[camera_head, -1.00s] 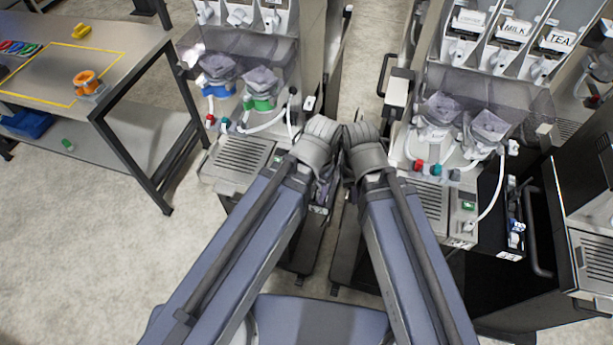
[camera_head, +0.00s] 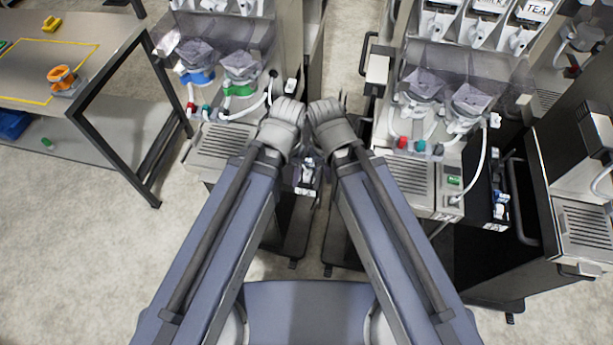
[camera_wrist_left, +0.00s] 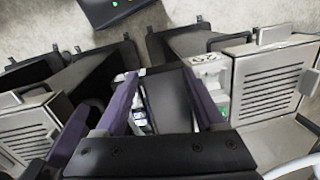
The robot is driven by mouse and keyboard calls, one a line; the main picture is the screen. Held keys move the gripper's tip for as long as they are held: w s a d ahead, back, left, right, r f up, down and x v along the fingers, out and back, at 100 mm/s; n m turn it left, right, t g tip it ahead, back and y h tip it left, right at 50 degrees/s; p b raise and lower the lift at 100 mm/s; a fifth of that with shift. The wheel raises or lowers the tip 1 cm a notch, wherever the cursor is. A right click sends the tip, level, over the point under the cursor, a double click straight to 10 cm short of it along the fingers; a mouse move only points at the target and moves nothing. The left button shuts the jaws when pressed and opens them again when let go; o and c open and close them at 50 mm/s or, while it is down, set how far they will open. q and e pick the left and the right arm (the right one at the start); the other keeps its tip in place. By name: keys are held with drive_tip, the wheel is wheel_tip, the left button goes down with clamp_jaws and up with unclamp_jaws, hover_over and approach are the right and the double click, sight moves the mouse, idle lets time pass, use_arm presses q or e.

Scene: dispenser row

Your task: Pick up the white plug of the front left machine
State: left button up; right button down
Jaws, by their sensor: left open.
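The front left machine (camera_head: 220,142) stands left of my arms in the head view, with a drip grate at its front. A small white block (camera_head: 291,86) sits on its right side, possibly the plug; I cannot tell for sure. In the left wrist view, a white panel (camera_wrist_left: 222,100) with a green label and a grate (camera_wrist_left: 275,85) show on the right. My left gripper (camera_wrist_left: 160,75) is open and empty there, its purple fingers apart above a dark gap left of that panel.
A second machine (camera_head: 410,180) stands right of my arms, with a white cable (camera_head: 484,170) along its side. A workbench (camera_head: 105,70) stands at the left. Floor (camera_head: 80,230) is free at the lower left.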

sight(306, 174)
use_arm(q)
drive_tip(key=shift+c, duration=1.3)
drive_tip(key=shift+w+d+r+m+h, duration=0.1)
drive_tip(key=shift+m+h, duration=0.05)
drive_tip(key=shift+m, duration=0.25)
drive_tip(key=shift+w+r+m+h, duration=0.1)
drive_tip(key=shift+m+h, duration=0.05)
drive_tip(key=shift+m, duration=0.25)
drive_tip(key=shift+c, duration=0.2)
drive_tip(key=w+d+m+h, duration=0.1)
drive_tip(key=m, duration=0.4)
drive_tip(key=w+d+m+h, duration=0.1)
drive_tip(key=m+h, duration=0.1)
drive_tip(key=m, duration=0.3)
drive_tip(key=w+d+r+m+h, duration=0.1)
drive_tip(key=m+h, duration=0.1)
drive_tip(key=m, duration=0.3)
drive_tip(key=shift+g, duration=0.4)
drive_tip(key=b+x, duration=0.5)
drive_tip(key=shift+d+f, duration=0.15)
